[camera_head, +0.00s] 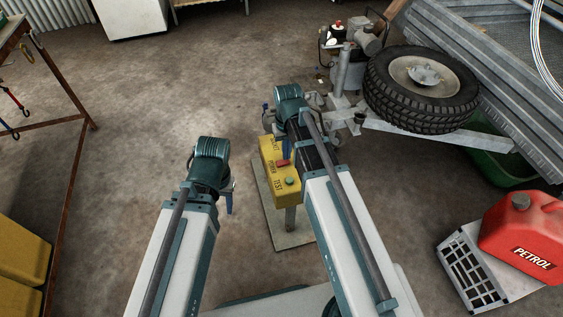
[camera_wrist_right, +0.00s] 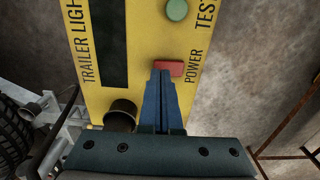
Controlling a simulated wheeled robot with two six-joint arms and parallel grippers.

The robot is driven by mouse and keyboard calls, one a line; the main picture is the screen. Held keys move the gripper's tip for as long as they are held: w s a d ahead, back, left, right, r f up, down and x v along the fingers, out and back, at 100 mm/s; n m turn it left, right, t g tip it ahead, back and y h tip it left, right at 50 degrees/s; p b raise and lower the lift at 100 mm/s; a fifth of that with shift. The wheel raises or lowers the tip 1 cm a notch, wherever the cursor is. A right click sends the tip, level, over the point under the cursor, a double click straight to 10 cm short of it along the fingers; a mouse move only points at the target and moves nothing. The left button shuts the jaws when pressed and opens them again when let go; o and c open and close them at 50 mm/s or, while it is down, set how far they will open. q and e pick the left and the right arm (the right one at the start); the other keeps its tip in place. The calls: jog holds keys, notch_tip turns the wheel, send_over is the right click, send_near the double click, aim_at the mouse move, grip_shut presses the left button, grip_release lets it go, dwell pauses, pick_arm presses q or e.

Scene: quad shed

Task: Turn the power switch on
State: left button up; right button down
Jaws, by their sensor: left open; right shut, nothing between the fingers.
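The yellow switch box (camera_head: 268,158) stands on a post with a flat base plate (camera_head: 291,238), in the middle of the head view. Its red power switch (camera_head: 283,163) sits beside the word POWER, with a green TEST button (camera_head: 291,181) near it. In the right wrist view the red switch (camera_wrist_right: 170,68) is just beyond the tips of my right gripper (camera_wrist_right: 162,75). That gripper is shut and empty. The fingertips overlap the switch's edge in the picture; I cannot tell if they touch. My left gripper (camera_head: 230,195) is open and empty, to the left of the box.
A trailer with a spare wheel (camera_head: 423,88) stands at the upper right. A red petrol can (camera_head: 522,238) and a grey crate (camera_head: 470,265) are at the lower right. A bench with rusty legs (camera_head: 75,165) is at the left. The floor left of the box is clear.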

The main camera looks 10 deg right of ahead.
jog(key=shift+f+b, duration=0.75)
jog(key=shift+f, duration=0.05)
jog(key=shift+r, duration=0.15)
notch_tip(320, 180, up, 7)
jog(key=p, duration=0.7)
dwell(0.4)
jog(key=s+a+n+h, duration=0.1)
jog(key=s+a+n, duration=0.1)
jog(key=s+a, duration=0.45)
jog(key=s+a+n, duration=0.2)
jog(key=s+a, duration=0.2)
jog(key=s, duration=0.5)
notch_tip(320, 180, up, 17)
jog(key=w+p, duration=0.1)
jog(key=p, duration=1.6)
jog(key=shift+m, duration=0.3)
jog(key=shift+w, duration=0.1)
